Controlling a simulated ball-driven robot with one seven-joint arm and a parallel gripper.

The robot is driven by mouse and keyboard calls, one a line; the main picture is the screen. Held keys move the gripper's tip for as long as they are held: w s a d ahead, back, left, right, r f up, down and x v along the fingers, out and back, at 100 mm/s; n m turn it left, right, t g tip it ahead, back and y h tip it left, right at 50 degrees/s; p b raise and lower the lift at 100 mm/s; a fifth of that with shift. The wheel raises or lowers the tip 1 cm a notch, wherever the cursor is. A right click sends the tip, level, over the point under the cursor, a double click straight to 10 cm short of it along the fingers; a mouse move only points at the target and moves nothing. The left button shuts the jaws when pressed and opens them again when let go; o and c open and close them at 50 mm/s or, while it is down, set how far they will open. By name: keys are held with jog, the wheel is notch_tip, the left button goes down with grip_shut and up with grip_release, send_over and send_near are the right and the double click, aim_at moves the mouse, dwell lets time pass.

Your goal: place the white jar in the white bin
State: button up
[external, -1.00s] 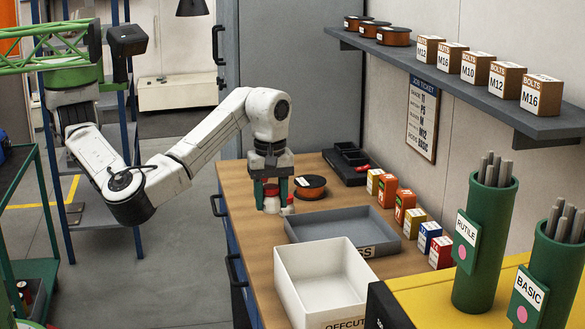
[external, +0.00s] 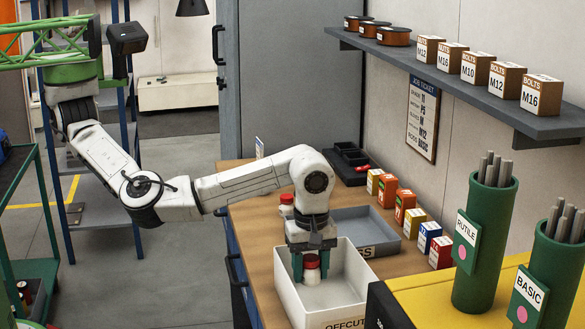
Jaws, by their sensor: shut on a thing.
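The white jar (external: 312,276) has a red lid and is upright between the green fingers of my gripper (external: 311,267). My gripper points down and is shut on the jar. The jar is within the opening of the white bin (external: 290,298), an open box labelled "OFFCUT" at the front of the wooden bench. I cannot tell whether the jar's base touches the bin floor. Another white jar with a red lid (external: 287,200) stands on the bench behind my wrist, partly hidden.
A grey tray (external: 385,243) sits just behind the bin. Several small boxes (external: 404,205) line the bench's right side. Green rod holders (external: 484,245) stand at the right. A shelf (external: 470,80) with bolt boxes is above. The bin's walls surround my fingers.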

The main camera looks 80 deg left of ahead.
aim_at(310, 257)
jog(key=shift+f, duration=2.85)
jog(key=shift+f, duration=0.2)
jog(key=o, duration=1.1)
jog(key=shift+r, duration=0.1)
notch_tip(310, 257, up, 12)
jog(key=shift+r, duration=0.15)
